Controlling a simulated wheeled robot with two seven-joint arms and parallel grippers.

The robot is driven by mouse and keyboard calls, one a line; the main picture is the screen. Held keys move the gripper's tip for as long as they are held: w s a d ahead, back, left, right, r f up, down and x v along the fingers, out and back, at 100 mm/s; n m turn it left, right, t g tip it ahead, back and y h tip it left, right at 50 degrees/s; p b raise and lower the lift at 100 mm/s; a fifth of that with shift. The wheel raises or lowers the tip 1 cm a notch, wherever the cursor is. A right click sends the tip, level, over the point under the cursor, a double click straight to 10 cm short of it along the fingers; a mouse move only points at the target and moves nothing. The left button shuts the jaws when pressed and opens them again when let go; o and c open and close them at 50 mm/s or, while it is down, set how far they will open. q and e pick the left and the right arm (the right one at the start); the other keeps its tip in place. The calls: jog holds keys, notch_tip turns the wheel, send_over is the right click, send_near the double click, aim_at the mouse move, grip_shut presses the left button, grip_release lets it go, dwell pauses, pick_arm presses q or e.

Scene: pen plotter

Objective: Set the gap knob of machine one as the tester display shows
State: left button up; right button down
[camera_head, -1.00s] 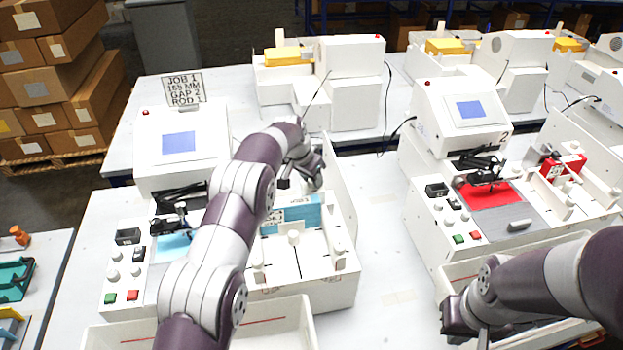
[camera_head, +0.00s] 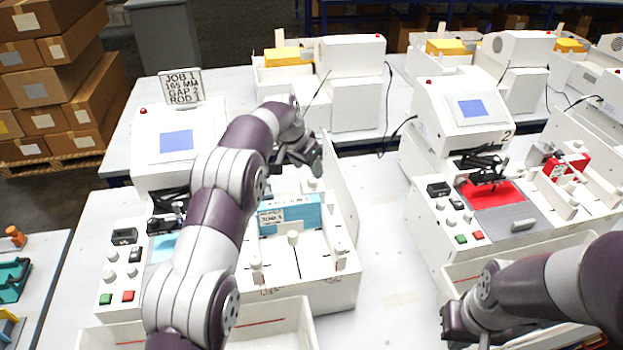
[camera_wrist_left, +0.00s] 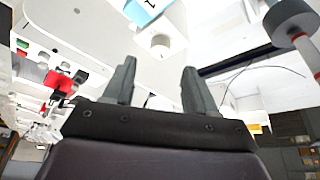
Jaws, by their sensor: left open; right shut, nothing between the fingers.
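Machine one (camera_head: 160,120) stands at the left in the head view, with a blue screen (camera_head: 176,141) whose text I cannot read. A sign (camera_head: 181,87) behind it reads JOB 1, 165 MM, GAP 2, ROD 1. Its front panel has several light knobs (camera_head: 110,276) above a green and a red button; I cannot tell which is the gap knob. My left gripper (camera_head: 312,160) is open and empty above the machine's right section, away from the panel. In the left wrist view its fingers (camera_wrist_left: 158,75) point toward a white round post (camera_wrist_left: 160,45). My right gripper (camera_head: 458,325) is shut and empty at the lower right.
A blue box (camera_head: 290,214) sits in machine one's right section, among white posts and walls. My left arm covers part of its middle. Machine two (camera_head: 455,120), with a red pad (camera_head: 490,194), stands to the right. White trays (camera_head: 270,335) lie in front. Table between the machines is clear.

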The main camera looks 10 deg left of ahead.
pick_arm(q)
jog(key=p+v, duration=0.2)
jog(key=v, duration=0.5)
jog(key=shift+s+p, duration=0.15)
jog(key=shift+p, duration=0.2)
jog(key=shift+r, duration=0.1)
jog(key=s+f+n, duration=0.2)
jog(key=f, duration=0.1)
jog(key=s+a+f, duration=0.1)
jog(key=f, duration=0.1)
jog(key=shift+f+n+y, duration=0.1)
jog(key=shift+n+y, duration=0.3)
jog(key=s+f+n+g+b, duration=0.1)
jog(key=s+f+b, duration=0.2)
jog(key=s, duration=1.3)
jog(key=s+f+n+g+y+b, duration=0.1)
jog(key=s+f+b, duration=0.2)
jog(key=s, duration=1.3)
jog(key=shift+s+a+f+n, duration=0.3)
jog(key=shift+f+n, duration=0.1)
jog(key=shift+f, duration=0.25)
